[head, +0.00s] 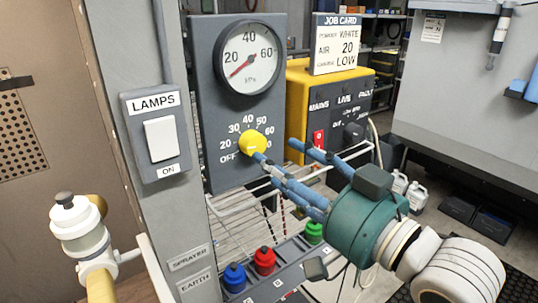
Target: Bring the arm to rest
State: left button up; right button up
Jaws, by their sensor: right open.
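My right gripper (276,151) comes in from the lower right, with a teal body and two long blue fingers. The fingers are spread open with nothing between them. One fingertip overlaps the lower right of the yellow knob (251,142) on the grey gauge panel; I cannot tell whether it touches. The other fingertip ends to the right, in front of the yellow control box (297,82). The knob's pointer mark is not clear. My left gripper is not in view.
The round gauge (249,58) has its red needle below 20. A lamp switch (160,138) is on the left post. A job card (335,44) stands on the yellow box. Red, blue and green capped items (264,261) sit below.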

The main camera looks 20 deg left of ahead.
jog(key=shift+v, duration=0.8)
jog(key=shift+f, duration=0.15)
